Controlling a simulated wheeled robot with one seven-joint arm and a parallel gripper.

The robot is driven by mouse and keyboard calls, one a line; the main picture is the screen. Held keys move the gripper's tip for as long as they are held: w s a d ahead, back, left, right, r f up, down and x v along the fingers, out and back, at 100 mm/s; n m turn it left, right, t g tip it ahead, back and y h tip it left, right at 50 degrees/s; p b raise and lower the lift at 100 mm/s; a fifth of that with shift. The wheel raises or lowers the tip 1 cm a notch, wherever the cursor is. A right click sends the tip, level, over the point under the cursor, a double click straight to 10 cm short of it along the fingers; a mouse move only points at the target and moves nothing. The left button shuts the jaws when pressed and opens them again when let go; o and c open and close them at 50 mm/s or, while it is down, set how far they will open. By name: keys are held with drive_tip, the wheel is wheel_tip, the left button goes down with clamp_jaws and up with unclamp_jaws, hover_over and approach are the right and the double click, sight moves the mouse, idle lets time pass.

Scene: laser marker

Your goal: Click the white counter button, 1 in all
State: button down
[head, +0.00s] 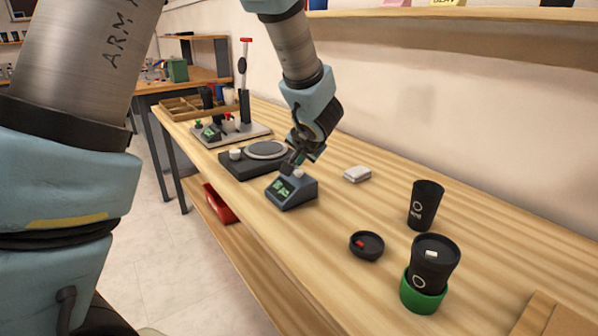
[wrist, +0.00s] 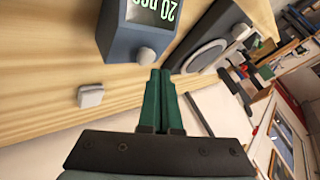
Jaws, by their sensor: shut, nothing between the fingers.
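The counter (head: 292,190) is a blue-grey box with a lit green display on its sloped front, standing on the wooden bench. In the wrist view the counter (wrist: 135,32) is at the top, its display reading what looks like "20 pcs". The white button (head: 298,173) is on top of the counter, partly hidden by my fingers in the head view. In the wrist view the white button (wrist: 146,55) shows just beyond my fingertips. My gripper (wrist: 160,72) is shut and empty, its fingertips close to the button; I cannot tell whether they touch it.
A dark device with a round plate (head: 266,150) stands behind the counter. A white block (head: 357,174) lies to its right. Bare bench lies between.

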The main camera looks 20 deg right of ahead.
sight(299, 175)
drive_tip(key=shift+f+b, duration=0.95)
drive_tip(key=shift+b, duration=0.85)
idle(0.7)
drive_tip(key=shift+r, duration=0.1)
idle(0.3)
drive_tip(key=shift+r+p, duration=0.35)
drive_tip(key=shift+r, duration=0.45)
drive_tip(key=shift+r+p, duration=1.4)
drive_tip(key=shift+r, duration=1.15)
